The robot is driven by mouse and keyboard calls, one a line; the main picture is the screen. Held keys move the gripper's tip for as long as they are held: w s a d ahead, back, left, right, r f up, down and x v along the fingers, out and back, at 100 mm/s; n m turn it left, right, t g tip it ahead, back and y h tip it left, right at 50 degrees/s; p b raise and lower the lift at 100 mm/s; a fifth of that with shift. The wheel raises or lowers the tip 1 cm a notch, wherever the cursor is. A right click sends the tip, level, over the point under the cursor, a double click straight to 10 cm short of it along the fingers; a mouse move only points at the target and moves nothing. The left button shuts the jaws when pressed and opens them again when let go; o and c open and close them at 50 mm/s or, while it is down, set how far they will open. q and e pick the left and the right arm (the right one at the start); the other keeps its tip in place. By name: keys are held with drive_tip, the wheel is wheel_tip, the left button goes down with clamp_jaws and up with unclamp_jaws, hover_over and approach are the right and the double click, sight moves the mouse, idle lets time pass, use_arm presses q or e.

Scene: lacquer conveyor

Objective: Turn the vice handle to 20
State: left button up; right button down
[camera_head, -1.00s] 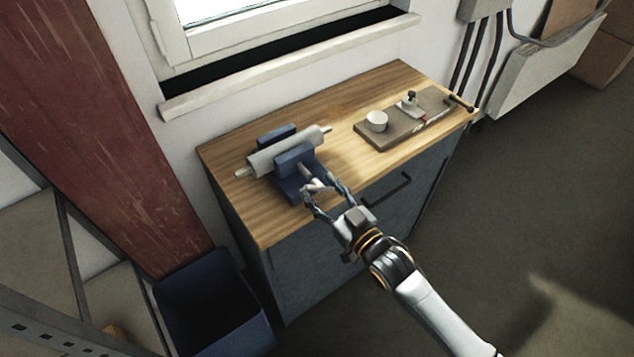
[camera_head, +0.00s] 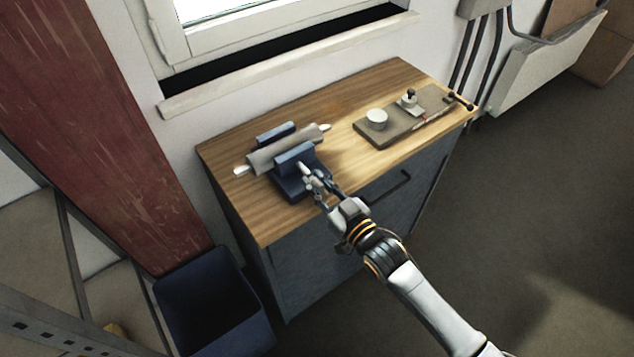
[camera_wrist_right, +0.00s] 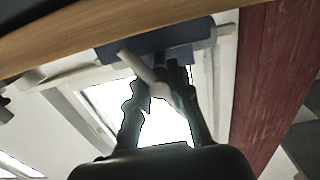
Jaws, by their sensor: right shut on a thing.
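The blue vice (camera_head: 290,183) stands at the left of the wooden bench top. A grey roller with pale ends (camera_head: 262,159) lies between its jaws. My right gripper (camera_head: 314,181) is at the front of the vice, shut on the vice handle (camera_head: 303,169), which is mostly hidden by the fingers. In the right wrist view the pale handle bar (camera_wrist_right: 136,66) slants across the fingertips of the gripper (camera_wrist_right: 166,88), below the blue vice body (camera_wrist_right: 180,57). I cannot read any scale or number. My left gripper is not in view.
A grey board (camera_head: 395,132) with a white cylinder (camera_head: 376,119) and a small dark-knobbed fitting (camera_head: 409,99) lies right on the bench. The bench top (camera_head: 335,105) is clear between. A blue bin (camera_head: 240,325) stands on the floor left. A window is behind.

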drive_tip(key=m+p, duration=0.1)
drive_tip(key=m, duration=0.1)
drive_tip(key=shift+r+m, duration=0.15)
drive_tip(key=shift+m, duration=0.15)
drive_tip(key=m, duration=0.3)
drive_tip(key=c, duration=1)
unclamp_jaws()
drive_tip(key=shift+a, duration=0.1)
drive_tip(key=shift+s, duration=0.1)
